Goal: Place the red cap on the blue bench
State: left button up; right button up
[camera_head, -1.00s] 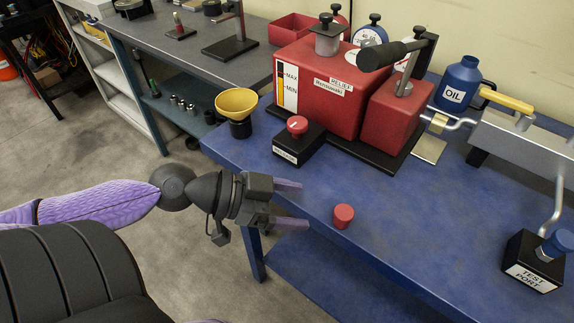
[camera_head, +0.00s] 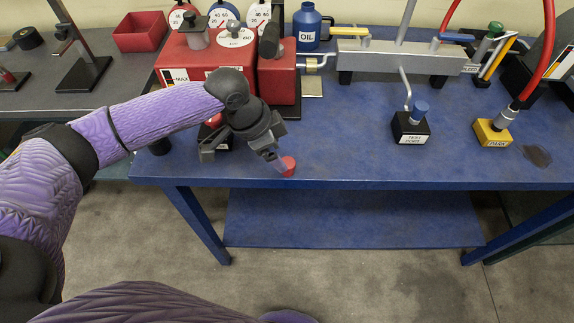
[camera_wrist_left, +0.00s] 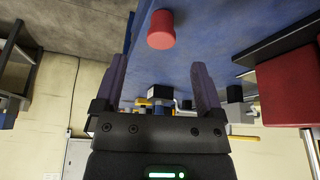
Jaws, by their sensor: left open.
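A small red cap (camera_head: 288,166) rests on the blue bench (camera_head: 350,150) close to its front edge. My left gripper (camera_head: 277,160) is low over the bench, right beside the cap, and a finger partly covers it in the head view. In the left wrist view the gripper (camera_wrist_left: 160,66) is open, with nothing between its fingers. There the cap (camera_wrist_left: 161,30) is just beyond the fingertips, roughly centred between them, and looks apart from them. My right gripper is not in view.
A red reservoir unit (camera_head: 192,62) with gauges stands behind my left arm, which partly hides a black block with a red knob (camera_head: 214,120). A blue oil bottle (camera_head: 306,28), a test port block (camera_head: 410,126) and a yellow block (camera_head: 492,132) stand farther right. The bench between is clear.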

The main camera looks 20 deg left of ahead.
aim_at(287, 162)
pick_arm(q)
jog(key=b+x, duration=0.2)
jog(key=x, duration=0.5)
jog(key=shift+w, duration=0.1)
jog(key=shift+a+r, duration=0.1)
jog(key=shift+r, duration=0.05)
grip_shut()
jog(key=shift+r, duration=0.1)
